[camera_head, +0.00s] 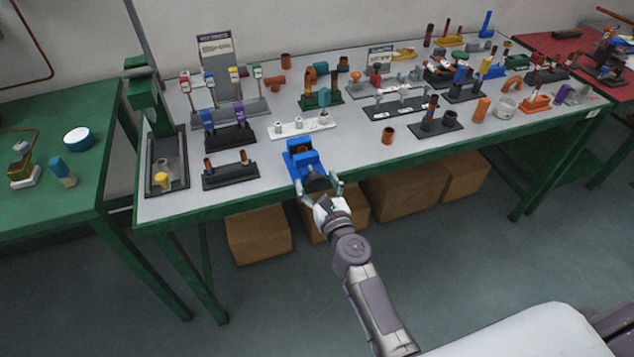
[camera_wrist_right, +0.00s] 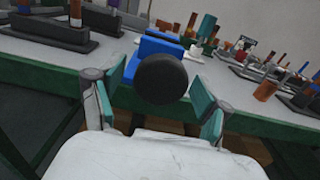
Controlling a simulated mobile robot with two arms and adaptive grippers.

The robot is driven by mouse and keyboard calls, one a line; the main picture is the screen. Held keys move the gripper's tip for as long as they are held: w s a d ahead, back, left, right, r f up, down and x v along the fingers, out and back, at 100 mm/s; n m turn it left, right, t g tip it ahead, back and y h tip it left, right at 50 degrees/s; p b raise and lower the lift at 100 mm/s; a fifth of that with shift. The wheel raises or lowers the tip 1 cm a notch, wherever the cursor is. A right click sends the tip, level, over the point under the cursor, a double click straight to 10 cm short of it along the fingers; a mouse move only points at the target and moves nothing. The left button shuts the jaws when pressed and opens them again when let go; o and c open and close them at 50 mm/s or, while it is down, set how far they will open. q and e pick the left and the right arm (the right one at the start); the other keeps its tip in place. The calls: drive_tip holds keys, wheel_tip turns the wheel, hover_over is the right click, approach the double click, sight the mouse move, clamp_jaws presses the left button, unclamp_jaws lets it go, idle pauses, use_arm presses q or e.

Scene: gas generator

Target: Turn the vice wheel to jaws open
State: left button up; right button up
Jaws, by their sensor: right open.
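The blue vice (camera_head: 302,160) stands at the front edge of the long grey table. Its dark round wheel (camera_head: 317,181) faces out over the edge. In the right wrist view the wheel (camera_wrist_right: 162,79) is a black disc in front of the blue vice body (camera_wrist_right: 158,46). My right gripper (camera_head: 322,190) is open, with its teal fingers on either side of the wheel. In the right wrist view the fingers of my right gripper (camera_wrist_right: 162,92) are apart from the wheel, with gaps on both sides. The vice jaws are too small to judge. My left gripper is not in view.
The long table (camera_head: 350,170) holds several racks and fittings behind the vice. A black rack (camera_head: 230,175) stands to the left of the vice and a brown cup (camera_head: 388,135) to the right. Cardboard boxes (camera_head: 258,235) sit underneath. The floor in front is clear.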

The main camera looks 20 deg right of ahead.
drive_tip(key=c, duration=1.2)
